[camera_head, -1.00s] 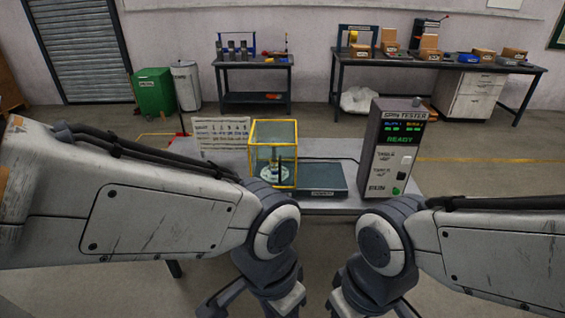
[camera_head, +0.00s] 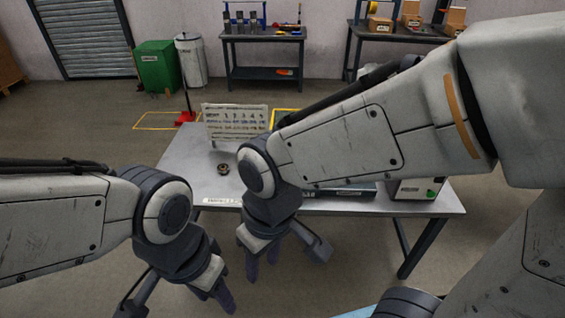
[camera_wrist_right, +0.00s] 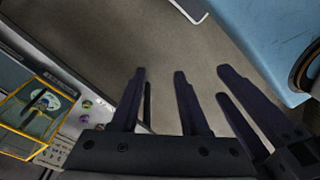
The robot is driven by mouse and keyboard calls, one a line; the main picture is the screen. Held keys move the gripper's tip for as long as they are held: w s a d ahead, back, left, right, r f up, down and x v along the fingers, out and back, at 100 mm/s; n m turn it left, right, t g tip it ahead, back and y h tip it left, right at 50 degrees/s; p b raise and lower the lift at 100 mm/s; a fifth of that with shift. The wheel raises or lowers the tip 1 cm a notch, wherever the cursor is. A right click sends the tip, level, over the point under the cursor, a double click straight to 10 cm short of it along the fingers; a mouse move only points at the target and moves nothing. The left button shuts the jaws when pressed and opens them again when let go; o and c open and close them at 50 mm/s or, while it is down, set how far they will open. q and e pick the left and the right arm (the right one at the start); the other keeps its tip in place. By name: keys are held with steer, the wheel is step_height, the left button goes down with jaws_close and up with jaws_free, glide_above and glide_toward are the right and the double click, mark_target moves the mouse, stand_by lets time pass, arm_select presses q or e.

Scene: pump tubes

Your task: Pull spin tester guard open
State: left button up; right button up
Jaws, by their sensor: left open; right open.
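The spin tester guard is a clear box with a yellow frame. In the right wrist view the guard (camera_wrist_right: 28,112) is at the left edge, with a white disc inside. I cannot tell whether it is open. The lower part of the spin tester cabinet (camera_head: 416,189) shows beyond my arm. My right gripper (camera_head: 285,256) is open and empty in front of the table edge, apart from the guard. My left gripper (camera_head: 180,294) is open and empty, lower left.
A grey table (camera_head: 183,165) carries the tester. A chart board (camera_head: 236,122) stands at its back left, and a small brass-coloured ring (camera_head: 223,169) lies on it. A green bin (camera_head: 158,66) and benches stand further back.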

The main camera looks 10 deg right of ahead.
steer(key=w+d+m+t+p, duration=0.1)
steer(key=w+d+m+p, duration=0.15)
steer(key=w, duration=0.95)
steer(key=w+d+m+t+p, duration=0.1)
steer(key=w+m+p, duration=0.15)
steer(key=w, duration=0.95)
steer(key=w+d+f+m+t+h+p, duration=0.1)
steer(key=w+d+f+p, duration=0.1)
steer(key=w+d+f, duration=0.6)
steer(key=w+d+f+m+t+h+p, duration=0.1)
steer(key=w+d+f+m+p, duration=0.15)
steer(key=w+d, duration=0.55)
steer(key=shift+n, duration=0.45)
steer(key=x, duration=0.3)
steer(key=s+p+x, duration=0.1)
steer(key=x, duration=0.2)
steer(key=d+p+x, duration=0.1)
steer(key=x, duration=0.3)
steer(key=shift+s+f, duration=0.3)
steer(key=shift+s, duration=0.05)
steer(key=shift+c, duration=0.3)
jaws_close()
